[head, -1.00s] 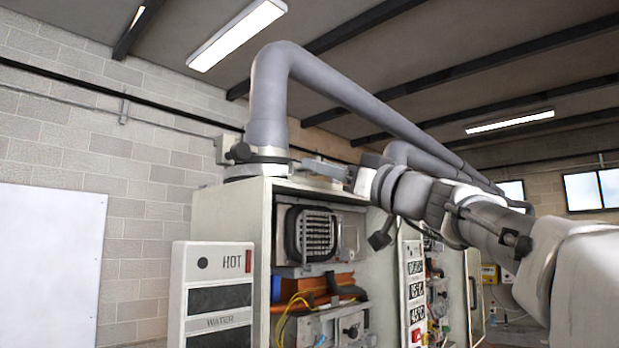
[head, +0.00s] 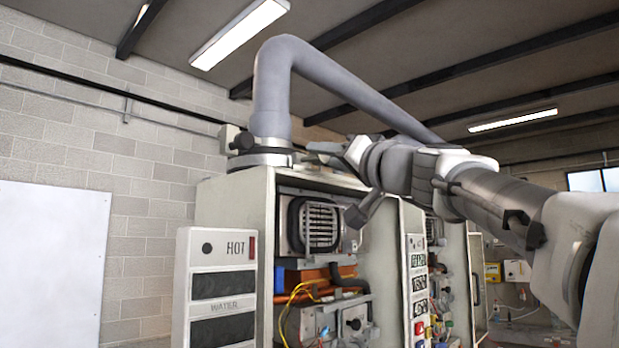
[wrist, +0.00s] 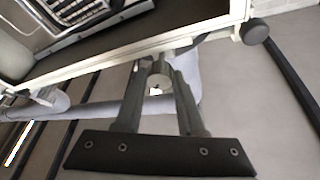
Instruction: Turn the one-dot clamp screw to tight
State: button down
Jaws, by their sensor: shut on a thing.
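The grey flue pipe (head: 270,105) rises from the top of the open heater cabinet (head: 235,205). A clamp band (head: 262,158) rings its base. My gripper (head: 318,150) reaches in from the right, just right of the band above the cabinet top. In the wrist view my gripper (wrist: 158,66) has its two fingers on either side of a small round metal piece, apparently the clamp screw (wrist: 158,80), and is shut on it. A dark mark shows on its face; I cannot read it as a dot. The screw is hidden in the head view.
A dark round knob (head: 242,142) sits left of the pipe; a similar knob on a dark bar (wrist: 255,32) shows in the wrist view. A HOT/WATER panel (head: 213,285) stands at the cabinet's left. A second heater stands to the right. The ceiling is above.

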jog(key=shift+r+m+g+h+p, duration=0.1)
jog(key=shift+m+g+h+p, duration=0.5)
jog(key=shift+m, duration=1.95)
jog(key=shift+r+m+g+h+p, duration=0.2)
jog(key=shift+m+h+p, duration=0.75)
jog(key=shift+m, duration=1.65)
jog(key=shift+f+m+g+h+p, duration=0.1)
jog(key=shift+m+g+h+p, duration=0.7)
jog(key=shift+m, duration=1.75)
jog(key=shift+a+b, duration=0.1)
jog(key=shift+b, duration=0.25)
jog(key=c, duration=0.5)
grip_release()
jog(key=shift+r, duration=0.1)
jog(key=shift+s+t+h, duration=0.1)
jog(key=shift+t+h, duration=0.15)
jog(key=shift+t, duration=0.05)
jog(key=b+v, duration=0.3)
jog(key=v, duration=1.4)
jog(key=shift+s+b, duration=0.1)
jog(key=shift+b, duration=0.2)
